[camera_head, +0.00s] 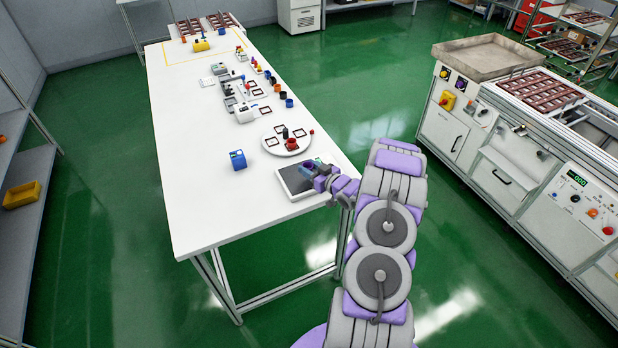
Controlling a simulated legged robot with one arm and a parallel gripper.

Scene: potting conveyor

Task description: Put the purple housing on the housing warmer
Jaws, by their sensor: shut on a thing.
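The housing warmer (287,183) appears to be the flat plate with a dark top and light rim near the right edge of the white table. My gripper (312,169) is over the plate's far right part, shut on a small purple thing, which I take to be the purple housing (307,170). The purple of my own arm makes its outline hard to separate. I cannot tell whether the housing touches the plate or is held just above it. My wrist hides the plate's right corner.
A round white tray (268,147) with small parts stands just beyond the plate. A blue box (238,160) stands to the left. Several small parts and devices line the table farther back. The near left table surface (205,215) is clear. A machine bench (540,170) stands at right.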

